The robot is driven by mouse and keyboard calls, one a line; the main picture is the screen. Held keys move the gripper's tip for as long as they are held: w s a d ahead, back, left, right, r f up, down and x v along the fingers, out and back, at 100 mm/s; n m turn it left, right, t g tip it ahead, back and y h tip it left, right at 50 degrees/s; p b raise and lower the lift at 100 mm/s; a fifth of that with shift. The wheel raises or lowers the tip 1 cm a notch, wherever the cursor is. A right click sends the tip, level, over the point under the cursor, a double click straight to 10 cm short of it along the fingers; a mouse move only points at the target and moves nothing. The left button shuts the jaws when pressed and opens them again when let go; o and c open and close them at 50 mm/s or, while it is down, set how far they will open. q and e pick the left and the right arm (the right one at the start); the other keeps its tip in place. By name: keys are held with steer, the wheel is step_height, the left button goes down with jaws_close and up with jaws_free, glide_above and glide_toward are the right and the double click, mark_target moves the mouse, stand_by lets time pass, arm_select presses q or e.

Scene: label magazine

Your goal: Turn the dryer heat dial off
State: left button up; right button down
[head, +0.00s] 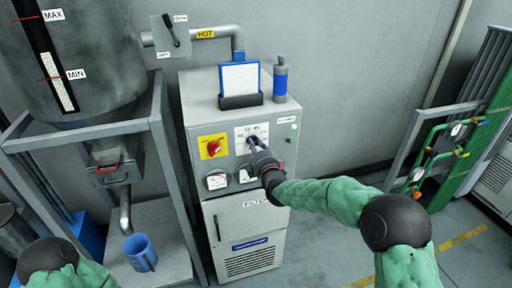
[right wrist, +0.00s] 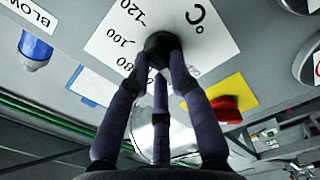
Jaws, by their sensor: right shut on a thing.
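The dryer heat dial is a dark round knob (right wrist: 160,45) on a white plate (right wrist: 110,40) marked with °C and numbers including 100 and 120. In the right wrist view my right gripper (right wrist: 158,55) has its dark fingers closed around the knob. In the head view my right gripper (head: 255,145) reaches the white plate (head: 243,130) on the upper front of the grey dryer cabinet (head: 200,115). The fingers hide much of the knob, and I cannot read its setting. My left arm shows only at the lower left edge; its gripper is out of view.
A red switch on a yellow plate (head: 204,153) sits left of the dial, with round gauges (head: 215,181) below. A blue cup (head: 140,252) stands at lower left.

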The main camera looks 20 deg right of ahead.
steer(key=shift+a+f+n, duration=0.1)
steer(key=shift+n, duration=2.1)
steer(key=c, duration=1.1)
jaws_free()
steer(key=shift+s, duration=0.1)
steer(key=s, duration=1.1)
steer(key=shift+s+d, duration=0.2)
steer(key=shift+s, duration=0.2)
steer(key=shift+f, duration=0.1)
